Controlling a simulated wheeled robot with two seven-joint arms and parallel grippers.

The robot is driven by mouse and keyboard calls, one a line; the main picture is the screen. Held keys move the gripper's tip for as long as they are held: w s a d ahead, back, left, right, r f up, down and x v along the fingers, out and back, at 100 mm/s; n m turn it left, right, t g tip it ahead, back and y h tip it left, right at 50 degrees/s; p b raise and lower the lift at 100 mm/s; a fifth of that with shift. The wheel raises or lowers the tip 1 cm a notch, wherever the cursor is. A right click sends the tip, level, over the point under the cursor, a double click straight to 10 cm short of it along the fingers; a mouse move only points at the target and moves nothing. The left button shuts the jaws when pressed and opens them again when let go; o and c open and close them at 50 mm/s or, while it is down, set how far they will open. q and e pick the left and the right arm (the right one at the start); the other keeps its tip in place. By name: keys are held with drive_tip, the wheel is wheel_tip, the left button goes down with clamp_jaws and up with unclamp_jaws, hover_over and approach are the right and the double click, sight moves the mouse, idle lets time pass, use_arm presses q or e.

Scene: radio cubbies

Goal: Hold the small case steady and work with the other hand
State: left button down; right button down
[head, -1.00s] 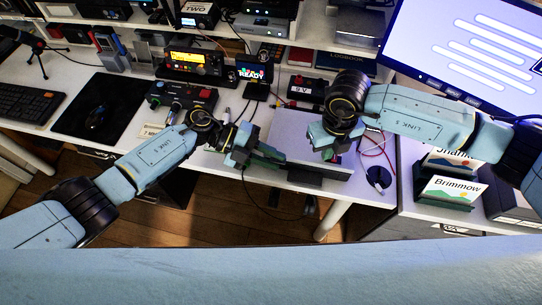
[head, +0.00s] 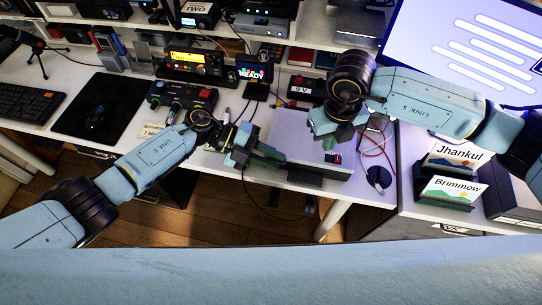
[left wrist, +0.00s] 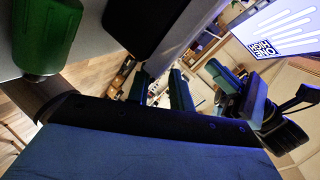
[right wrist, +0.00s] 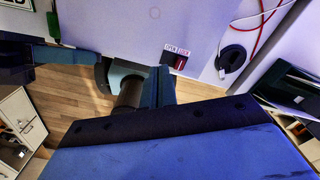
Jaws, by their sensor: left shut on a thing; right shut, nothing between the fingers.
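The small case appears to be the pale lavender box (head: 293,128) at the desk's near edge, with a dark strip (head: 318,172) along its front. A small red and dark latch (right wrist: 175,57) with OPEN and LOCK lettering shows in the right wrist view. My left gripper (head: 262,154) is at the case's left front side and shut on it; the exact grip is hard to see. My right gripper (head: 329,140) is shut and empty over the right part, near the latch (head: 336,157). In the left wrist view a green cylinder (left wrist: 45,35) is close by.
Red and white cables and a dark round object (head: 379,177) lie right of the case. Name cards in dark holders (head: 450,190) stand further right. Radio gear (head: 192,68) and a red-buttoned control box (head: 182,98) are behind. A mouse mat (head: 97,108) lies left.

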use_arm(q)
drive_tip(key=shift+a+f, duration=0.1)
use_arm(e)
drive_tip(key=shift+a+r, duration=0.2)
drive_tip(key=shift+r, duration=1.2)
use_arm(q)
drive_tip(key=c, duration=1.2)
unclamp_jaws()
drive_tip(key=shift+o, duration=0.2)
use_arm(e)
drive_tip(key=shift+w, duration=0.1)
